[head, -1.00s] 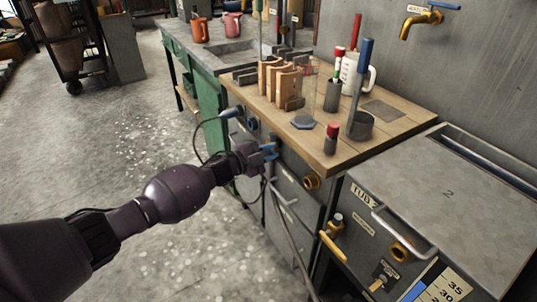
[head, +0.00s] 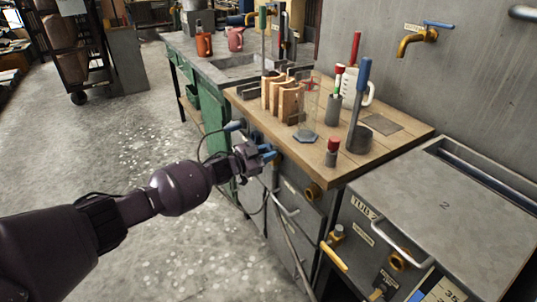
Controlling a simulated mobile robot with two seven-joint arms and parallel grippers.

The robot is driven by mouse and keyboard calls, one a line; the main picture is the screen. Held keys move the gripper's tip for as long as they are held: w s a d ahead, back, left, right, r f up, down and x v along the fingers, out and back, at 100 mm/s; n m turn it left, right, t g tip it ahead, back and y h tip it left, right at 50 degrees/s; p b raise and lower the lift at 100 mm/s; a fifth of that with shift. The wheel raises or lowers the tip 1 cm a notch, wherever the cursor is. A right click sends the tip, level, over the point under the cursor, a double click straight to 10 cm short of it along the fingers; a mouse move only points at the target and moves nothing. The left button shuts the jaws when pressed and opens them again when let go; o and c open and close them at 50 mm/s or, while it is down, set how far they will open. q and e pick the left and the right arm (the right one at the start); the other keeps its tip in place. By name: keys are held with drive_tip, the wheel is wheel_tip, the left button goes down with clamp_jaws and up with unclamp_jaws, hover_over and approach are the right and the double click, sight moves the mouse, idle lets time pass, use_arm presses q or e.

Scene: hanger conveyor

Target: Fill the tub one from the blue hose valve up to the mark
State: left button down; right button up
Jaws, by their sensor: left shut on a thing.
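My left gripper (head: 258,156) is shut on a blue handle, the blue hose valve (head: 269,153), at the front edge of the wooden bench. The jaws partly cover the handle. A brass fitting shows just beside it and a grey hose (head: 289,240) hangs below. A grey metal tub with a 2 on its lid (head: 462,190) stands at the right. Its front has a "TUB" label, a brass valve with a yellow lever (head: 334,257) and a partly visible number scale (head: 446,290). I cannot pick out tub one or its water level. My right gripper is not in view.
The wooden bench (head: 410,134) holds wooden blocks (head: 288,97), a white jug (head: 350,88) and several upright tools. A blue-ended plug with a black cable (head: 234,126) is left of the gripper. A brass wall tap (head: 416,40) is above.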

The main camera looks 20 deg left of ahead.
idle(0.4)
use_arm(q)
drive_tip(key=c, duration=1)
unclamp_jaws()
drive_tip(key=shift+c, duration=0.2)
drive_tip(key=p+v, duration=0.2)
drive_tip(key=v, duration=0.9)
drive_tip(key=shift+w, duration=0.1)
